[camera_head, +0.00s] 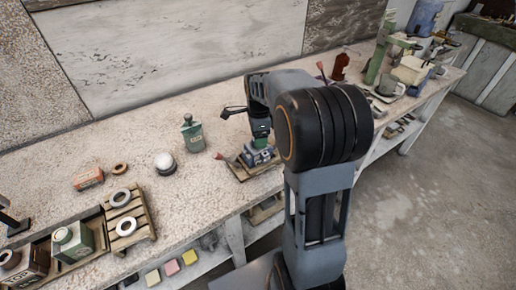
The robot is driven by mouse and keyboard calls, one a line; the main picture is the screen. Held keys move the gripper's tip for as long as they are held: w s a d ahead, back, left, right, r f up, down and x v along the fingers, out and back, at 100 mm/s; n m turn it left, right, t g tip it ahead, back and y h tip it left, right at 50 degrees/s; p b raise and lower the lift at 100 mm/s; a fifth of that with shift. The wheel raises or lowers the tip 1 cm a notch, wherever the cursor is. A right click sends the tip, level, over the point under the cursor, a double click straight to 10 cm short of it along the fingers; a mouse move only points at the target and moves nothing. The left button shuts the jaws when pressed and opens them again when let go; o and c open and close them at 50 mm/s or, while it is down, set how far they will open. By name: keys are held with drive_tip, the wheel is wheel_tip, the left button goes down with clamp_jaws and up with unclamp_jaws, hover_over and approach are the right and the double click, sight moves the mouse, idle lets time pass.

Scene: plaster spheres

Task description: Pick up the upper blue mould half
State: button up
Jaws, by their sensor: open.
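The blue mould (254,159) sits on a small wooden tray (239,172) near the front edge of the workbench. It looks small, and I cannot make out the seam between its upper and lower halves. My gripper (259,147) points down right over the mould, with its fingers at or just above its top. The jaws are open. The fingertips are too small and partly hidden to tell whether they touch the mould.
A green bottle (193,134) and a white plaster sphere (164,162) on a dark stand are to the left. A slatted rack (143,231) with pale rings is farther left. A red bottle (340,66) stands behind my arm. Bare bench lies between the bottle and the wall.

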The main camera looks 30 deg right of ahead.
drive_tip(key=shift+f, duration=0.8)
drive_tip(key=c, duration=1.1)
drive_tip(key=shift+r, duration=0.15)
